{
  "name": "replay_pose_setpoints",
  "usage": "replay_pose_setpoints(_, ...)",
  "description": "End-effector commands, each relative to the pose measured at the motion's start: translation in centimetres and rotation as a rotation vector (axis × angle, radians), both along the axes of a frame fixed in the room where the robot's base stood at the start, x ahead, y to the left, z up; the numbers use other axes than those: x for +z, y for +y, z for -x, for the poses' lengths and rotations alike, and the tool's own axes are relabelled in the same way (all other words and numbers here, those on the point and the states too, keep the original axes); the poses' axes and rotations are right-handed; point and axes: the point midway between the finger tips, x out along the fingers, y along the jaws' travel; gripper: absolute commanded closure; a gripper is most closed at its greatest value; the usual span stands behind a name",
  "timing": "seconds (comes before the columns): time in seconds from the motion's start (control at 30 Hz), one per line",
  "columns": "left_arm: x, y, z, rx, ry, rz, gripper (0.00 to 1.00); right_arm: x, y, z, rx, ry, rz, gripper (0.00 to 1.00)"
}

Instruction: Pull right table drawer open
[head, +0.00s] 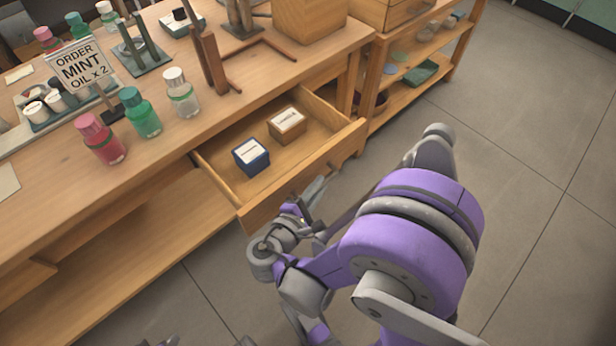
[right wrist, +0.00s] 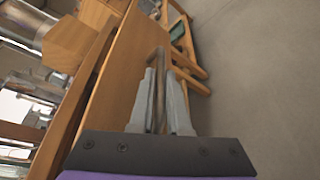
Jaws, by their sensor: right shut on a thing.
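The right table drawer (head: 222,186) is pulled out from under the wooden table top, and its inside shows. A dark blue box (head: 251,157) and a brown box (head: 287,125), each with a white label, stand in it. My right gripper (head: 312,192) is at the outer face of the drawer front. In the right wrist view its grey fingers (right wrist: 160,95) are shut on a thin brownish handle (right wrist: 158,65), beside the drawer front (right wrist: 115,85). The handle is mostly hidden in the head view. My left gripper is not clearly visible.
Red, green and clear bottles (head: 181,93) and an order sign (head: 82,66) stand on the table top (head: 60,195). A lower shelf (head: 130,255) runs below it. Another wooden shelf unit (head: 395,92) stands beyond the drawer. The grey floor (head: 530,200) to the right is clear.

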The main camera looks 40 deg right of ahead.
Motion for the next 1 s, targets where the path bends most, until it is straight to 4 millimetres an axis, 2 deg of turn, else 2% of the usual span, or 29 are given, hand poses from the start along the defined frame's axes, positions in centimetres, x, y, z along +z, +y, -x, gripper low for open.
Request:
replay_pose_setpoints(0.13, -0.05, 0.0, 0.0, 0.0, 0.0, 0.0, 0.5, -0.03, -0.05, 0.69, -0.002, 0.001, -0.001, 1.0)
replay_pose_setpoints(0.5, -0.05, 0.0, 0.0, 0.0, 0.0, 0.0, 0.5, -0.04, -0.06, 0.77, -0.002, 0.0, -0.001, 1.0)
replay_pose_setpoints(0.53, -0.05, 0.0, 0.0, 0.0, 0.0, 0.0, 0.5, -0.03, -0.06, 0.76, -0.002, 0.0, -0.001, 0.8)
replay_pose_setpoints(0.67, -0.05, 0.0, 0.0, 0.0, 0.0, 0.0, 0.5, -0.03, -0.05, 0.74, -0.001, 0.0, -0.001, 0.56)
replay_pose_setpoints(1.0, 0.0, 0.0, 0.01, 0.0, 0.0, 0.0, 0.5, 0.04, 0.16, 0.76, 0.001, 0.0, -0.001, 0.55)
